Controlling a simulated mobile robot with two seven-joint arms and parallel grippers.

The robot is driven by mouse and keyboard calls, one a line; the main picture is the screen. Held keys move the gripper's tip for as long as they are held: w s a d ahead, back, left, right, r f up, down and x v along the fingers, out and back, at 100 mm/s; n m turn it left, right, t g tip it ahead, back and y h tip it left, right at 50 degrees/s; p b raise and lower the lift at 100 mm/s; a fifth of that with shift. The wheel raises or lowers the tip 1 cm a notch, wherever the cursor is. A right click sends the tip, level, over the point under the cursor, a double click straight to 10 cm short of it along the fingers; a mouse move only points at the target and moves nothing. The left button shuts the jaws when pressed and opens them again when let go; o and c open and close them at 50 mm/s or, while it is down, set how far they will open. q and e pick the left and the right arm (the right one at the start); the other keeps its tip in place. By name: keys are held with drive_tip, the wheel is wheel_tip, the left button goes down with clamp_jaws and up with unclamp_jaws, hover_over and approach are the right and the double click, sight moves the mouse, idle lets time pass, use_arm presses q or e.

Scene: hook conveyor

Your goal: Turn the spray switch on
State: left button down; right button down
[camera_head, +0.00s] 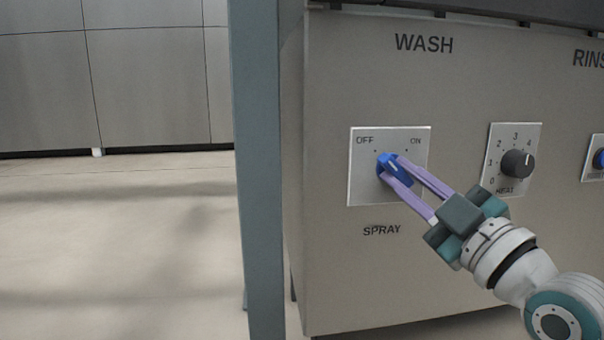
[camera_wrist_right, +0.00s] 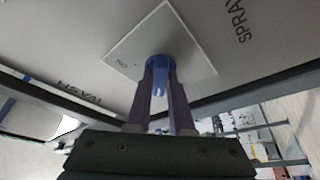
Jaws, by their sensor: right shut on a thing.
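The spray switch (camera_head: 386,161) is a blue rotary knob on a pale square plate (camera_head: 362,187) marked OFF at upper left and ON at upper right. The plate sits on the grey machine front, under WASH and above SPRAY. My right gripper (camera_head: 391,168) reaches in from the lower right, its two purple fingers shut on the blue knob, one on each side. In the right wrist view the knob (camera_wrist_right: 158,61) is between the fingertips (camera_wrist_right: 160,74). The fingers partly cover the knob, and I cannot tell exactly where its mark points. My left gripper is not in view.
A black HEAT dial (camera_head: 517,164) on its own plate is to the right of the switch. Another blue knob (camera_head: 600,158) shows at the right edge, under RINSE. A blue-grey post (camera_head: 258,170) stands at the machine's left side. Open floor (camera_head: 120,250) lies left of it.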

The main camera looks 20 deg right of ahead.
drive_tip(key=shift+m, duration=0.4)
drive_tip(key=m+h, duration=0.1)
drive_tip(key=m, duration=0.1)
drive_tip(key=m+h+p, duration=0.1)
drive_tip(key=m, duration=0.2)
drive_tip(key=shift+a+t+h, duration=0.15)
drive_tip(key=shift+t+h, duration=0.25)
drive_tip(key=m+h, duration=0.1)
drive_tip(key=m, duration=0.2)
drive_tip(key=m+h+p, duration=0.1)
drive_tip(key=m+h, duration=0.1)
drive_tip(key=m, duration=0.1)
drive_tip(key=shift+a+m, duration=0.15)
drive_tip(key=shift+m, duration=0.25)
drive_tip(key=m+g+h+p, duration=0.1)
drive_tip(key=m+h, duration=0.1)
drive_tip(key=m, duration=0.2)
drive_tip(key=m+g+h, duration=0.1)
drive_tip(key=m+h, duration=0.1)
drive_tip(key=m, duration=0.1)
drive_tip(key=shift+w+a+m+p, duration=0.1)
drive_tip(key=shift+a+m+p, duration=0.1)
drive_tip(key=shift+m+p, duration=0.2)
drive_tip(key=shift+m+g+h+p, duration=0.3)
drive_tip(key=shift+m+g+h, duration=0.1)
drive_tip(key=shift+m, duration=0.75)
drive_tip(key=shift+m+g+h+p, duration=0.3)
drive_tip(key=shift+m+h, duration=0.1)
drive_tip(key=shift+m, duration=1.15)
